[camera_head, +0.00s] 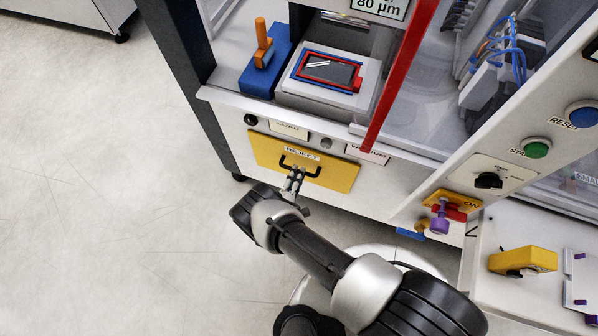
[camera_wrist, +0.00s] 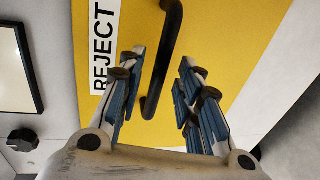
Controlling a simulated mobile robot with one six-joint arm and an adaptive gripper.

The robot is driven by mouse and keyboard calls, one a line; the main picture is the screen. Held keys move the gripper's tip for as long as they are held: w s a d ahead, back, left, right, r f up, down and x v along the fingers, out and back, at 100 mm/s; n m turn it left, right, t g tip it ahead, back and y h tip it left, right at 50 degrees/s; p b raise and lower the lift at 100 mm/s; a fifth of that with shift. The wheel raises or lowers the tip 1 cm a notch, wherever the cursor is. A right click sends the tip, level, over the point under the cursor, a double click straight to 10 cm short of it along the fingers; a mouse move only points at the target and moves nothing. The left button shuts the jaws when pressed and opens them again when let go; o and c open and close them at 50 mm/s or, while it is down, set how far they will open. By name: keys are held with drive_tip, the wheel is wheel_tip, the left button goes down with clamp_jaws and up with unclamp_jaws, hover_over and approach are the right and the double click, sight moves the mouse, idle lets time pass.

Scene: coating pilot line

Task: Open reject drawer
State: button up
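The reject drawer (camera_head: 335,174) has a yellow front with a "REJECT" label and is flush in the white machine front, so it looks closed. Its black bar handle (camera_head: 300,166) also shows in the wrist view (camera_wrist: 163,60). My gripper (camera_head: 292,178) is at the drawer front, just at the handle. In the wrist view my gripper (camera_wrist: 160,85) is open, with blue-padded fingers on either side of the handle's lower end. Whether the fingers touch the handle cannot be told.
Above the drawer are a black knob (camera_head: 250,120), a "LOAD" label (camera_head: 289,129) and a red bar (camera_head: 400,75). A blue block with an orange handle (camera_head: 264,58) stands on the deck. The floor (camera_head: 110,190) at left is clear.

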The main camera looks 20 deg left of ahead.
drive_tip(key=shift+x, duration=1.4)
drive_tip(key=shift+c, duration=0.2)
clamp_jaws()
